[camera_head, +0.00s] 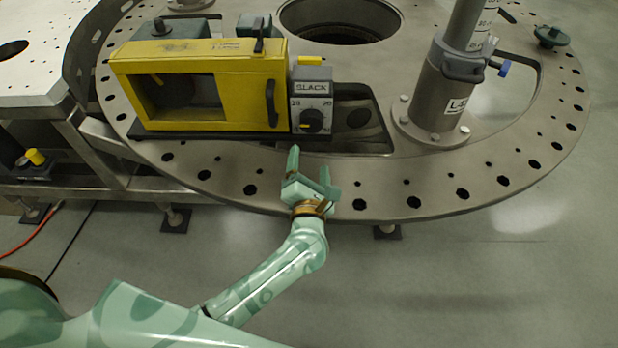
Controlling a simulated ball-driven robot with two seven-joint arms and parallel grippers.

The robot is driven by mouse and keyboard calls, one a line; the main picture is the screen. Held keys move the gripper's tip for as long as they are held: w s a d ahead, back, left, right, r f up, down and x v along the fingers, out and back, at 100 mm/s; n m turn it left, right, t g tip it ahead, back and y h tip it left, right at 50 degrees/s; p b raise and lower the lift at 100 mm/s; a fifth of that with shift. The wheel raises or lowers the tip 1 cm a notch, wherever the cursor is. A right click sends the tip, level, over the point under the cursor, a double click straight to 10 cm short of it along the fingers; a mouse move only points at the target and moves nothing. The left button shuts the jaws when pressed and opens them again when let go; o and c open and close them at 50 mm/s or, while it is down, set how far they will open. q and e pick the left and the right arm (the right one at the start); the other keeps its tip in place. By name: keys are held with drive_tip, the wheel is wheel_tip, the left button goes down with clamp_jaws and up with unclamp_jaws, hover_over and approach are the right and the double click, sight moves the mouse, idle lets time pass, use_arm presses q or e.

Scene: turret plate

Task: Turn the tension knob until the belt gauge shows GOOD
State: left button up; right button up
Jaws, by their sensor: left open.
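A grey control box (311,97) stands at the right end of a yellow housing (185,55) on the round turret plate. A dark knob (313,121) sits on its front face, with dial marks around it. The label above the knob, the gauge (311,88), reads SLACK. My left gripper (309,166) is open and empty, just in front of and below the box, over the plate's near rim. Its fingers point up toward the knob and are apart from it. My right gripper is not in view.
The turret plate (220,175) has a holed rim. A grey post (437,100) with a blue lever (504,68) stands to the right on it. A black handle (271,103) sticks out of the housing front. A pale table (35,75) is at left. The floor is clear at right.

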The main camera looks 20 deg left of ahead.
use_arm(q)
drive_tip(key=v, duration=0.4)
drive_tip(key=shift+s+d, duration=0.1)
drive_tip(key=shift+s, duration=0.2)
